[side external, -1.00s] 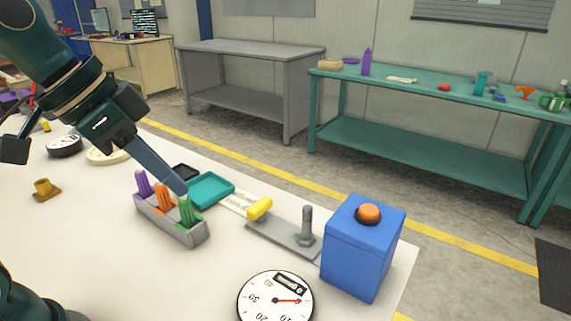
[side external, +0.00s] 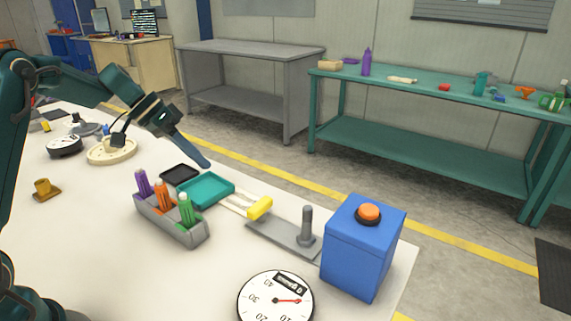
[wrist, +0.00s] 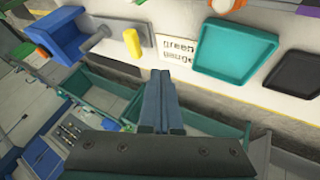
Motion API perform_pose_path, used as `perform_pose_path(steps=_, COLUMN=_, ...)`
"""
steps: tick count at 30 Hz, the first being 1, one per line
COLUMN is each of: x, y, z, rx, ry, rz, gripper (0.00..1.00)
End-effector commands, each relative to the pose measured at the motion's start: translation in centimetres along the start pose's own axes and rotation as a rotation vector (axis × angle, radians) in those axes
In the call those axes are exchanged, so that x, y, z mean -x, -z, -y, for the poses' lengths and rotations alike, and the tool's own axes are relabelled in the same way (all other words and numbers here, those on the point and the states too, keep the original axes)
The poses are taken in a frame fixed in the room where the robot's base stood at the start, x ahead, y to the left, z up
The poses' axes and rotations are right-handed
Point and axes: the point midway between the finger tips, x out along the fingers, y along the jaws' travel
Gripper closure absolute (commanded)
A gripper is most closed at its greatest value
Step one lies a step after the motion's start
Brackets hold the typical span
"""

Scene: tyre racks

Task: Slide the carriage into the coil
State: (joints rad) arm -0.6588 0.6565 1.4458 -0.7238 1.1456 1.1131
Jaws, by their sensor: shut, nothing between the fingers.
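A yellow block-like handle (side external: 260,208) sits at the left end of a flat grey plate (side external: 275,234), and an upright grey post (side external: 307,220) stands at the plate's right end. I cannot tell for sure which part is the carriage, and no coil shows clearly. In the wrist view the yellow handle (wrist: 133,42) and the grey post (wrist: 95,39) are ahead and left of my fingers. My gripper (side external: 208,164) is shut and empty. It hangs in the air near the table's far edge, left of the yellow handle; its closed fingers also show in the wrist view (wrist: 162,75).
A teal tray (side external: 206,189) and a black tray (side external: 179,173) lie near my fingertips. A grey holder (side external: 165,222) with purple, orange and green pieces stands in front. A blue box (side external: 357,252) with an orange button is right of the post. A dial (side external: 273,300) lies in front.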

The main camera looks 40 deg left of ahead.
Motion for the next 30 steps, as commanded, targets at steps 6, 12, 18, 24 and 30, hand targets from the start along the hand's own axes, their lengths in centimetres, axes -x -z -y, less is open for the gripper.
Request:
perform_pose_path(steps=6, x=-3.3, y=-0.1, z=-0.2, rx=-0.001, ry=-0.004, rz=0.006, gripper=1.00)
perform_pose_path(steps=12, x=-7.5, y=-0.2, z=-0.2, rx=-0.001, ry=-0.003, rz=0.008, gripper=1.00)
perform_pose_path(steps=18, x=-10.3, y=0.0, z=-1.4, rx=-0.005, ry=-0.001, rz=0.003, gripper=1.00)
perform_pose_path(steps=24, x=-11.2, y=0.0, z=-3.2, rx=-0.004, ry=0.001, rz=0.002, gripper=1.00)
perform_pose_path(steps=30, x=-11.5, y=0.0, z=-3.7, rx=-0.002, ry=0.002, rz=0.002, gripper=1.00)
